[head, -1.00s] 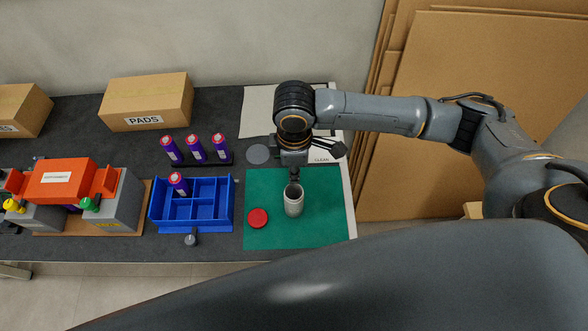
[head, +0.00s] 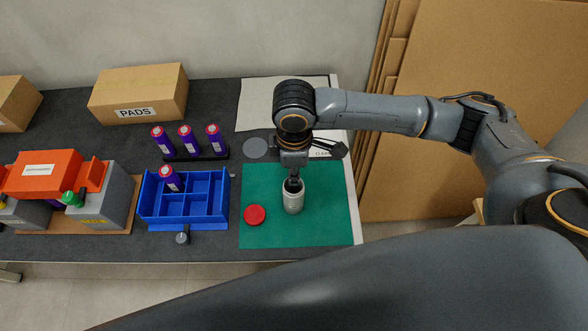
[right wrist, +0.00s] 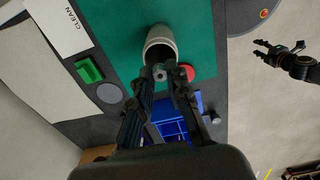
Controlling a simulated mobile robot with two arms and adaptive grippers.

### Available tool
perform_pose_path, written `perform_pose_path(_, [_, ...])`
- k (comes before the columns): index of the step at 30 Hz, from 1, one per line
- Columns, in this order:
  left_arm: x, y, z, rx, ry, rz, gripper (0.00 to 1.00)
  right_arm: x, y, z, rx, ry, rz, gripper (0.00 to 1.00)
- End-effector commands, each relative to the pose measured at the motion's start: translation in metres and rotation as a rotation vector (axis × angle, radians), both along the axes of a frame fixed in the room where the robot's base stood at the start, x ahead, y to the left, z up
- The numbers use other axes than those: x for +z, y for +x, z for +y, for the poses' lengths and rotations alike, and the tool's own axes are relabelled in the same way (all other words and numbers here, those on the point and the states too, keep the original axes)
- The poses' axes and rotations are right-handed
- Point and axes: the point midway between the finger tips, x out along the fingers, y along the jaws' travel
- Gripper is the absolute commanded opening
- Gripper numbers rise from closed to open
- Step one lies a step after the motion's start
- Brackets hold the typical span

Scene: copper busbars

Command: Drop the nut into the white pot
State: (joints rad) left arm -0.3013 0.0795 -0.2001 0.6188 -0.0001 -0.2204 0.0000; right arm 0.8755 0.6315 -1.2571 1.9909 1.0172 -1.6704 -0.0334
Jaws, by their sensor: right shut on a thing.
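The white pot (head: 293,204), an upright pale cylinder with an open top, stands on the green mat (head: 325,225); it also shows in the right wrist view (right wrist: 160,38). My right gripper (head: 293,184) points down with its fingertips at the pot's mouth. In the right wrist view the right gripper (right wrist: 160,76) is shut on the small grey nut (right wrist: 160,74), which lines up with the pot's opening. The exact depth of the nut against the rim is hard to tell. My left gripper (right wrist: 272,50) shows small, far from the pot; its jaw state is unclear.
A red round lid (head: 255,215) lies left of the pot. The blue divided tray (head: 183,222) and a rack of purple cells (head: 195,155) stand further left. A grey disc (head: 256,148) lies behind the mat. The mat's front right is clear.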

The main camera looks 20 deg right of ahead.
Motion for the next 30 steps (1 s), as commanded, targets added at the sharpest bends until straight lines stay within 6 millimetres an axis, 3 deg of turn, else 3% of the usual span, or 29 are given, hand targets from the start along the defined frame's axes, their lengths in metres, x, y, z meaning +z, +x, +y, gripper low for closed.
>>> perform_pose_path(1, [0.000, 0.000, 0.000, 0.000, 0.000, 0.000, 0.40, 0.000, 0.000, 0.000, 0.000, 0.000, 0.000, 0.20])
perform_pose_path(4, [0.000, 0.000, 0.000, 0.000, 0.000, -0.001, 0.40, 0.000, 0.000, 0.000, 0.000, 0.000, 0.000, 0.41])
perform_pose_path(5, [0.000, 0.000, 0.000, 0.000, 0.000, -0.001, 0.40, 0.000, 0.000, 0.000, 0.000, 0.000, 0.000, 0.43])
perform_pose_path(16, [0.000, 0.003, 0.002, 0.000, 0.002, -0.005, 0.40, 0.006, 0.001, 0.000, 0.000, 0.002, -0.002, 0.43])
perform_pose_path(20, [0.000, 0.002, 0.001, 0.000, 0.001, -0.004, 0.40, 0.026, 0.001, 0.001, 0.000, 0.003, -0.004, 0.43])
perform_pose_path(30, [0.000, 0.002, 0.000, 0.000, 0.000, -0.003, 0.40, 0.096, 0.001, 0.001, 0.002, 0.001, -0.004, 0.43])
